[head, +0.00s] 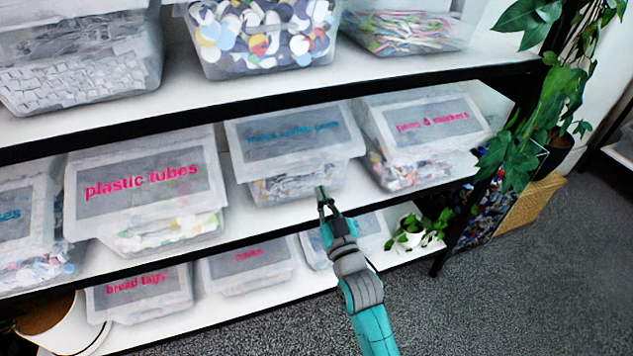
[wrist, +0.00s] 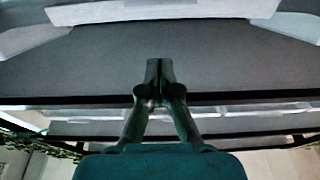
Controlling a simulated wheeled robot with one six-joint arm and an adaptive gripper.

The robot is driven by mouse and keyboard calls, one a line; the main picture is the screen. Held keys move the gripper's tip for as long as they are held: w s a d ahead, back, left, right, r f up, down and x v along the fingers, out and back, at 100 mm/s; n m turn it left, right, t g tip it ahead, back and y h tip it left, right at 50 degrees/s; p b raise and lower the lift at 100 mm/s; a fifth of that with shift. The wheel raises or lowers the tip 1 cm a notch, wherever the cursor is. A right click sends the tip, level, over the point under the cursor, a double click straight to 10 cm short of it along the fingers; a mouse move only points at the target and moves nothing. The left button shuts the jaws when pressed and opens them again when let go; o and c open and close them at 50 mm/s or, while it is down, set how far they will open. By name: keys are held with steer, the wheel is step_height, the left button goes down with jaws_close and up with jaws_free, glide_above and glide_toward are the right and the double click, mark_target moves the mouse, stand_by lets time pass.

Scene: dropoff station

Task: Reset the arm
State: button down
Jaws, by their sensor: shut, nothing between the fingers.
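My arm reaches up from the bottom of the head view toward the shelf unit. My gripper (head: 324,195) is at the front edge of the middle shelf, in front of a lidded clear bin with blue lettering (head: 295,140). The gripper looks apart from the bin, though the exact gap is hard to tell. In the wrist view my gripper (wrist: 160,75) is shut, its fingertips together with nothing between them. Behind it in that view is a grey surface with a dark edge.
The shelf unit (head: 420,73) holds several clear bins, among them plastic tubes (head: 145,185), pens and markers (head: 428,130) and bread tags (head: 140,290). A potted plant (head: 545,130) stands at the right. Grey carpet (head: 520,290) lies open at the lower right.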

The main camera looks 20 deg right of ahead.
steer(key=s+f+g, duration=0.1)
steer(key=s+f, duration=0.5)
steer(key=s, duration=0.6)
steer(key=s+f+g, duration=0.2)
steer(key=s+f, duration=0.4)
steer(key=s, duration=0.6)
steer(key=s+r+g, duration=0.3)
steer(key=s, duration=2)
steer(key=shift+a, duration=0.25)
